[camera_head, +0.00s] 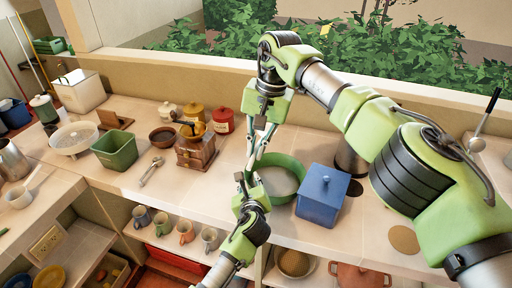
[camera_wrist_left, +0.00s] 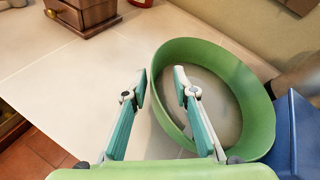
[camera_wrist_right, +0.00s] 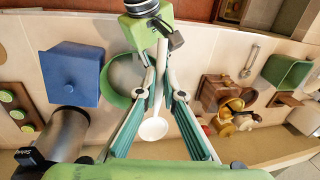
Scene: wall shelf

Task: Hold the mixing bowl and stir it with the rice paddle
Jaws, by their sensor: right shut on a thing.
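The green mixing bowl (camera_head: 297,166) stands on the counter, pale inside. My left gripper (camera_head: 246,179) is at its left rim. In the left wrist view, its open fingers (camera_wrist_left: 160,80) straddle the bowl's near wall (camera_wrist_left: 158,103), one tip outside and one over the inside, with gaps showing. My right gripper (camera_head: 252,163) points down at the bowl's left side, close above my left gripper. In the right wrist view, a white rice paddle (camera_wrist_right: 153,130) lies between my right fingers (camera_wrist_right: 162,94), which are shut on it. The bowl (camera_wrist_right: 117,98) is partly hidden there by a finger.
A blue lidded box (camera_head: 322,195) stands close to the bowl's right. A wooden grinder (camera_head: 196,150), red canister (camera_head: 223,120) and green bin (camera_head: 115,148) stand to the left. Mugs (camera_head: 185,231) stand on the shelf below. Open counter lies between grinder and bowl.

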